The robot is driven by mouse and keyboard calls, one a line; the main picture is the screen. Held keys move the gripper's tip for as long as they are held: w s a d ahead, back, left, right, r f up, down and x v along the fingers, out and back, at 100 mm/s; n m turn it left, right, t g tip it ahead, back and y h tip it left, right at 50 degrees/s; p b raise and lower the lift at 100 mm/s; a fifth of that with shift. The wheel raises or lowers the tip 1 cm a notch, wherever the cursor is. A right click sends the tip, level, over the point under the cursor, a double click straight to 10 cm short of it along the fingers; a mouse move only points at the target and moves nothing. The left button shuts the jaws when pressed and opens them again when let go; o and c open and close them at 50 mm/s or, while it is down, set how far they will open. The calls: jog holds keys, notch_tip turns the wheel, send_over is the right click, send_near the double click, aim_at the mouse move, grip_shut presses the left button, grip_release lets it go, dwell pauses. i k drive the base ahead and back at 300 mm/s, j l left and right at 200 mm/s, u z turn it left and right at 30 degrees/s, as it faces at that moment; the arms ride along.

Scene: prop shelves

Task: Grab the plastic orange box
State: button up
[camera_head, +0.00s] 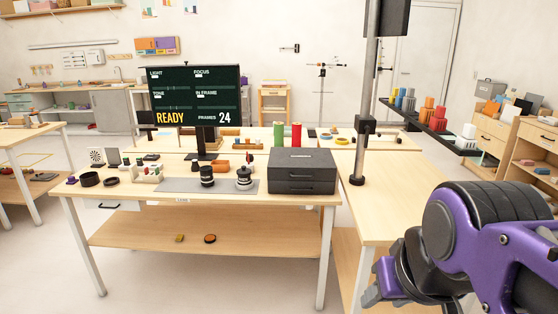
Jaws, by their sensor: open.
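My gripper (372,287) is at the lower right, on the end of my purple and black arm. Its grey fingers show only in part, with nothing seen between them. It is open, well to the right of the box and nearer to me.
A black drawer case (302,171) stands on the table right of the box, with red and green cylinders behind it. A monitor (195,95) stands behind left. A tall metal post (366,100) rises at the right. The lower shelf (260,231) is mostly clear.

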aim_at(219, 166)
jog(key=i+j, duration=0.25)
jog(key=i, duration=0.2)
jog(key=i+j+u, duration=0.1)
jog(key=i+j, duration=0.15)
jog(key=i, duration=0.25)
jog(key=i+j+u, duration=0.1)
jog(key=i+j, duration=0.55)
jog(key=i+j+u, duration=0.1)
jog(key=i+j, duration=0.6)
jog(key=i+j+u, duration=0.15)
jog(key=j, duration=0.2)
jog(key=i+j+u, duration=0.1)
jog(key=j, duration=0.25)
jog(key=i+l+z, duration=0.2)
jog(key=i+l, duration=0.05)
jog(key=l, duration=0.15)
